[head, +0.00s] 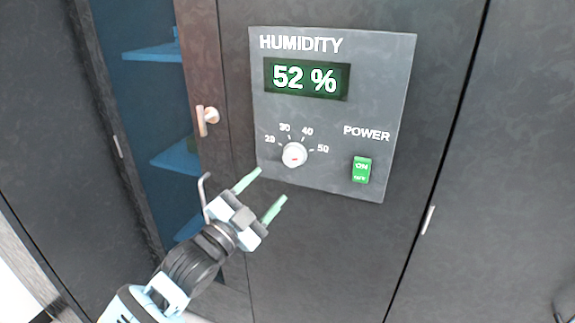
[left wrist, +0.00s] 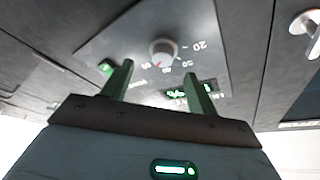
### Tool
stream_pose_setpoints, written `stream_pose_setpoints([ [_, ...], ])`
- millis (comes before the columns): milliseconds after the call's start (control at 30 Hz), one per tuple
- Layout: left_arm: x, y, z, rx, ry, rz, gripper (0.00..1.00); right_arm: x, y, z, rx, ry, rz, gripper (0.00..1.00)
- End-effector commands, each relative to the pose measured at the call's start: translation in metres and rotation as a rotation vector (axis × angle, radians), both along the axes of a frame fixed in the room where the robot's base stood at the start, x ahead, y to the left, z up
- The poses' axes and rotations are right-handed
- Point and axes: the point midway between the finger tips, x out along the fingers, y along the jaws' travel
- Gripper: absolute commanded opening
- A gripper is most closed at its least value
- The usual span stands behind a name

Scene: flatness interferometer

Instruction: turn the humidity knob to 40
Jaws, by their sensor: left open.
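The display (head: 306,78) reads 52 %. My left gripper (head: 271,184) is open and empty, below and left of the knob, its green fingers pointing up toward it without gripping it. In the left wrist view the knob (left wrist: 163,50) shows beyond the gap between the open fingers (left wrist: 158,70). I cannot tell exactly which number the mark faces. My right gripper is not in view.
On the left, a cabinet door with a pale handle (head: 207,119) stands beside blue shelves (head: 176,158). A dark door with a slim handle (head: 428,220) is on the right.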

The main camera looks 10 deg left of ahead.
Motion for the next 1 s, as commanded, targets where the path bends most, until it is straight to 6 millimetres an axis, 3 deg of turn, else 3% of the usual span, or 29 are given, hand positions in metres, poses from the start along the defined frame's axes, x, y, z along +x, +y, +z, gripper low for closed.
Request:
stream_pose_setpoints([
  [100, 0.003, -0.001, 0.010, 0.011, -0.026, -0.004, 0.59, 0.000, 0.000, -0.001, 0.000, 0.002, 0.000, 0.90],
  [367, 0.007, -0.004, 0.013, 0.010, -0.028, -0.003, 0.59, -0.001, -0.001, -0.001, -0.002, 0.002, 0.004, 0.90],
  [800, 0.054, -0.034, 0.029, 0.009, -0.028, -0.004, 0.59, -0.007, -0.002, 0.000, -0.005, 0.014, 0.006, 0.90],
  [1000, 0.065, -0.040, 0.032, 0.009, -0.028, -0.004, 0.59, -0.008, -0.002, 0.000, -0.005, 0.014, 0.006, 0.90],
])
